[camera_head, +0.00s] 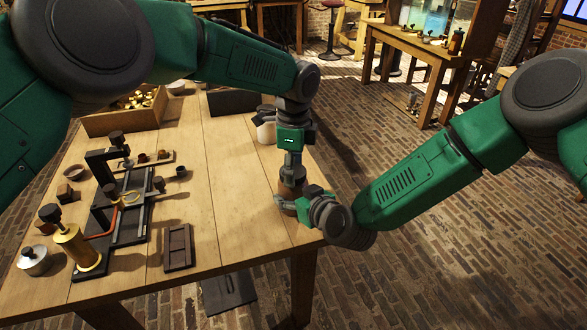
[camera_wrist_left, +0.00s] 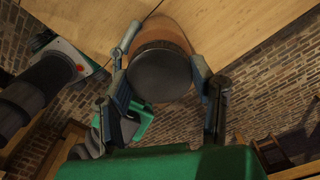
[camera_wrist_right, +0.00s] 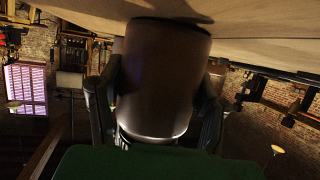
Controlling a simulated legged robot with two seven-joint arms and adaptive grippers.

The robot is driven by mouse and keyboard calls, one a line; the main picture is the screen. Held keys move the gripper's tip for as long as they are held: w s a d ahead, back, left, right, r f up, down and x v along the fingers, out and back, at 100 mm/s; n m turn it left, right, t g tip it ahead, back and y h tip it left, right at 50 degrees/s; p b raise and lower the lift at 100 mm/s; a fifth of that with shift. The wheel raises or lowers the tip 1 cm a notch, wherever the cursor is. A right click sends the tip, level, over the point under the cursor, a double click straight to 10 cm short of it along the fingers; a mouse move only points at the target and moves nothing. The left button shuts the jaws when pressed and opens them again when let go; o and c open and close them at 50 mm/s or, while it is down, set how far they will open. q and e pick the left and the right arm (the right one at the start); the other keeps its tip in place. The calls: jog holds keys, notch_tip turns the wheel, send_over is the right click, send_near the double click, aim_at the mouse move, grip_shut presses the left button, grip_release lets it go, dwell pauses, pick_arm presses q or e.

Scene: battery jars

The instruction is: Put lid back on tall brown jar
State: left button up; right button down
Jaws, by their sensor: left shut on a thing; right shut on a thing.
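The tall brown jar (camera_head: 292,187) stands upright near the right edge of the wooden table. Its brown body also shows in the left wrist view (camera_wrist_left: 166,32) and fills the middle of the right wrist view (camera_wrist_right: 163,75). A dark round lid (camera_wrist_left: 159,75) sits at the jar's mouth; whether it is fully seated I cannot tell. My left gripper (camera_head: 291,171) comes down from above, its fingers shut on the lid's sides. My right gripper (camera_head: 290,202) reaches in from the right and is shut around the jar's body. The fingers hide part of the jar in the head view.
A black apparatus with a brass cylinder (camera_head: 75,247) and a small dark tray (camera_head: 178,247) are on the left. A wooden box (camera_head: 125,118) is at the back. The table's middle is clear.

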pick_arm(q)
jog(key=shift+w+r+m, duration=0.15)
jog(key=shift+w+m, duration=0.15)
jog(key=shift+m, duration=0.9)
pick_arm(e)
jog(key=shift+s+a, duration=0.3)
pick_arm(q)
jog(key=o, duration=1.2)
jog(key=shift+o, duration=0.5)
jog(key=shift+s, duration=0.15)
pick_arm(e)
jog(key=shift+d, duration=0.1)
jog(key=shift+w, duration=0.1)
pick_arm(q)
jog(key=shift+s+r, duration=0.1)
jog(key=shift+r, duration=2.1)
pick_arm(e)
jog(key=shift+w+d, duration=0.1)
jog(key=shift+d, duration=0.05)
pick_arm(q)
jog(key=shift+c, duration=0.3)
